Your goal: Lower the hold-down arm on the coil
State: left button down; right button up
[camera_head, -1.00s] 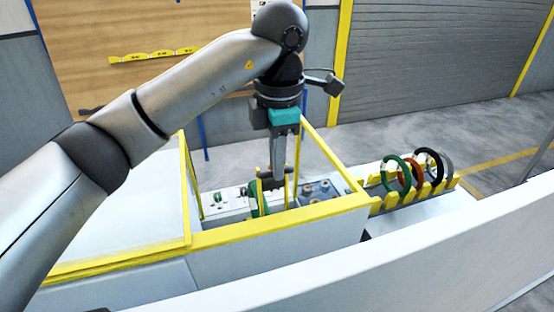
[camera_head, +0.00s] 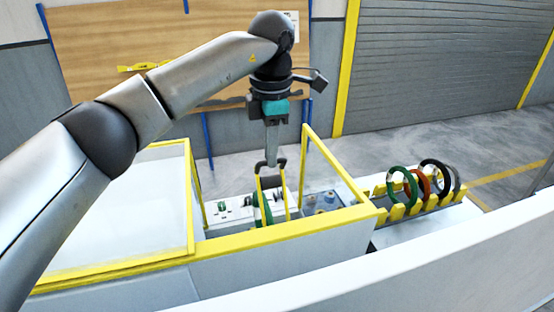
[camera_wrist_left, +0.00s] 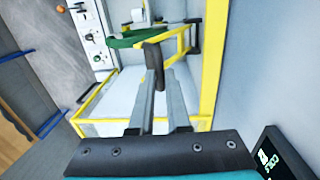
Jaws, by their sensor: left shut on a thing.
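The green coil (camera_head: 262,210) stands on edge inside the yellow-framed machine, and its green rim shows in the left wrist view (camera_wrist_left: 125,41). The hold-down arm shows as yellow bars (camera_head: 287,200) with a dark handle (camera_head: 282,164) across their top, above and around the coil. My left gripper (camera_head: 271,162) points down and is shut on the dark handle. The left wrist view shows the same handle (camera_wrist_left: 153,56) between the fingertips. The arm looks raised, its handle clear above the coil. My right gripper is not in view.
A yellow-edged guard frame (camera_head: 275,233) surrounds the machine opening. A white panel with knobs (camera_wrist_left: 92,36) lies beside the coil. To the right, a yellow rack (camera_head: 397,212) holds several coils. A pale wall (camera_head: 420,264) crosses the front.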

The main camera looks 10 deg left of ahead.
pick_arm(q)
jog(key=w+a+f, duration=0.2)
jog(key=w, duration=0.4)
jog(key=shift+w+a+f+p, duration=0.15)
jog(key=shift+a+f+p, duration=0.05)
jog(key=shift+a+p, duration=0.15)
jog(key=c, duration=1.6)
grip_release()
jog(key=c, duration=0.9)
grip_release()
jog(key=shift+f, duration=0.2)
jog(key=shift+r, duration=0.1)
notch_tip(320, 180, up, 12)
jog(key=shift+s+d, duration=0.2)
jog(key=shift+s, duration=0.25)
